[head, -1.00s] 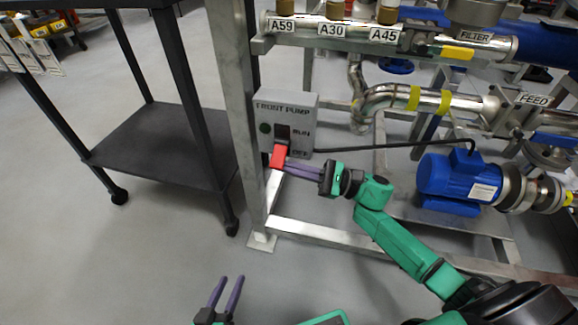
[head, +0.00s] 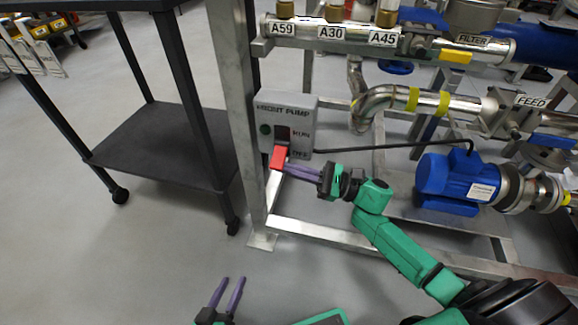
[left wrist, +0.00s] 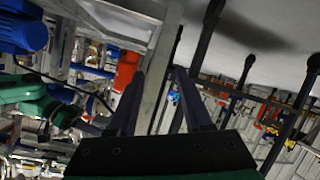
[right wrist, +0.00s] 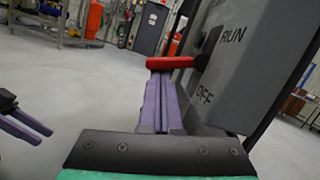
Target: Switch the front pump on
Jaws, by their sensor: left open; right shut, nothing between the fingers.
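The grey front pump switch box (head: 287,117) is fixed to the upright of the metal frame, with RUN above OFF. Its red lever (head: 278,157) sticks out at the lower, OFF end. In the right wrist view the lever (right wrist: 172,62) crosses just beyond my fingertips, beside the box (right wrist: 250,65). My right gripper (head: 288,168) is shut and empty, its tips at the lever; I cannot tell whether they touch it. My left gripper (head: 229,282) is open and empty, low over the floor; its open fingers also show in the left wrist view (left wrist: 158,72).
A dark wheeled cart (head: 150,140) stands left of the frame upright (head: 236,110). A blue pump motor (head: 455,180) sits on the skid to the right, with pipes (head: 400,98) above. The floor in front of the cart is clear.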

